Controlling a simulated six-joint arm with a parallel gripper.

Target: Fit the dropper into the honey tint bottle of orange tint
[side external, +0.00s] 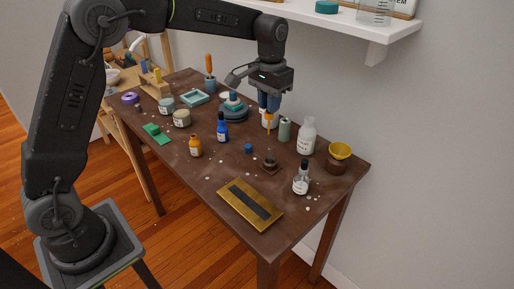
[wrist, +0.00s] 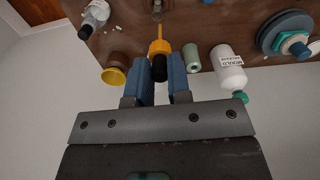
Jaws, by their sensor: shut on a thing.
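My gripper (side external: 269,108) is shut on the orange dropper (side external: 269,124); its black bulb shows between the blue fingers in the wrist view (wrist: 159,68). The orange collar sticks out past the fingertips, and the thin tip points down. The honey tint bottle (side external: 195,147) is orange with a white label and stands upright on the table, to the left of and apart from my gripper. No dark cap shows on it.
On the brown table (side external: 180,150), a blue bottle (side external: 222,128) and a small blue cap (side external: 248,148) stand between the tint bottle and my gripper. A brass tray (side external: 232,206) lies in front.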

